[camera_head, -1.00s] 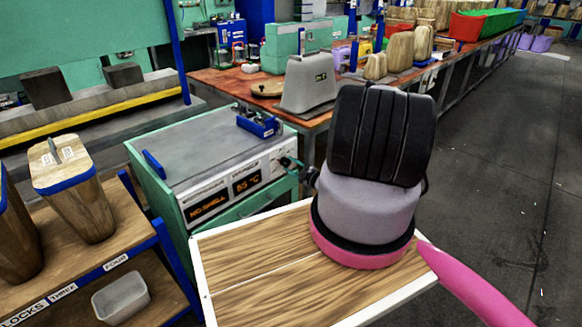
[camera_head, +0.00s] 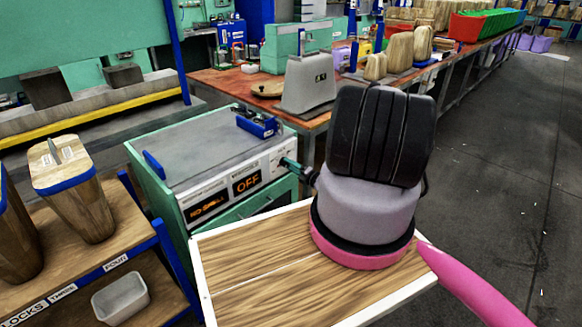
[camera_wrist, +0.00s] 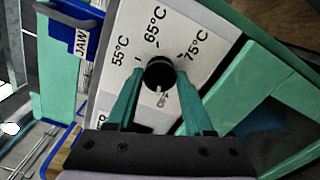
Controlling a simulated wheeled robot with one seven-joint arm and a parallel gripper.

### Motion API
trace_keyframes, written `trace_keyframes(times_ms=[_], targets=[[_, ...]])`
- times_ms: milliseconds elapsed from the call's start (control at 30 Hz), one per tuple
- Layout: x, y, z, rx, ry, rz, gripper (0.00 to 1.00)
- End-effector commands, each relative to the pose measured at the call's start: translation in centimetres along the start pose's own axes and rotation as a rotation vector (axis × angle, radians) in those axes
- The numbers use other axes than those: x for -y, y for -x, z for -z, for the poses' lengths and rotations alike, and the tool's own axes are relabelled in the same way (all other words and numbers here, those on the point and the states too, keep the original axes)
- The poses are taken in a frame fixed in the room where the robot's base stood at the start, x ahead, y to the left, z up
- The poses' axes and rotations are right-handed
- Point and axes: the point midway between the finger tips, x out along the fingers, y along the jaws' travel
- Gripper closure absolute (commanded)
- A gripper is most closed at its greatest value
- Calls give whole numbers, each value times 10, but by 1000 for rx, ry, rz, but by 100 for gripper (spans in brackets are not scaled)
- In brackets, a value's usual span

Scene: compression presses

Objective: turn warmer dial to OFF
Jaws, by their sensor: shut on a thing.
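The warmer (camera_head: 215,160) is a green box with a grey top and a white front panel, left of centre in the head view. Its right display (camera_head: 247,183) reads OFF and its left display (camera_head: 207,206) reads NO SHELL. The black round dial (camera_wrist: 159,74) is in the wrist view, with 55°C, 65°C and 75°C printed around its upper side. My gripper (camera_wrist: 158,80) is shut on the dial, one green finger on each side. A light mark on the dial's face points down, towards a small label partly hidden by shadow. In the head view my gripper (camera_head: 290,163) reaches the panel's right end.
A blue clamp (camera_head: 258,124) sits on the warmer top. A wooden-topped surface with white edges (camera_head: 245,262) lies in front. A shelf with wooden blocks (camera_head: 75,195) stands at left, and a red-topped bench (camera_head: 225,82) behind. The floor at right is clear.

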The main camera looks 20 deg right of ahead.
Motion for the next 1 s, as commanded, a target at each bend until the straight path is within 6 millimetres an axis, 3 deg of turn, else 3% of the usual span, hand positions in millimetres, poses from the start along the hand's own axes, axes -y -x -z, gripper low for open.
trace_keyframes(times_ms=[400,933,967,1000], targets=[[2,2,1,-1,170,5,100],[2,2,1,-2,191,5,100],[2,2,1,-2,191,5,37],[2,2,1,-2,191,5,21]])
